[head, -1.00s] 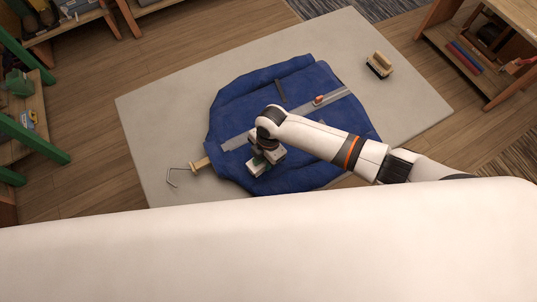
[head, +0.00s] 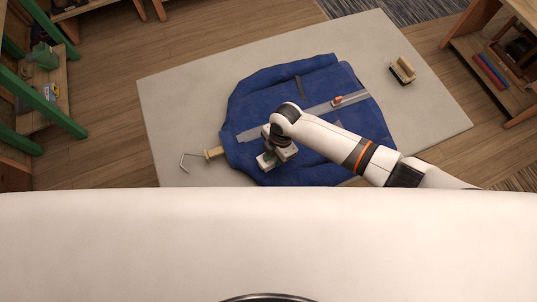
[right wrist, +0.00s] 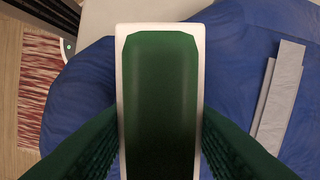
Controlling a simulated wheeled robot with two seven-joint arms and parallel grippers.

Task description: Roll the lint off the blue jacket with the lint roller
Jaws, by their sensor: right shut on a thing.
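The blue jacket (head: 325,80) lies spread on a pale mat (head: 178,110). Its cloth also shows in the right wrist view (right wrist: 75,105). My right gripper (head: 272,160) is over the jacket's near-left part. In the right wrist view its ridged green fingers close on a green, white-edged body (right wrist: 160,90), which I take to be the lint roller. No lint can be made out. My left gripper is not in view.
A grey strip (head: 315,110) with a small red-ended item (head: 337,100) crosses the jacket. A wooden piece with a bent metal wire (head: 213,153) is at its left end. A brush (head: 402,70) lies right on bare mat. Shelves (head: 515,90) stand right and left.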

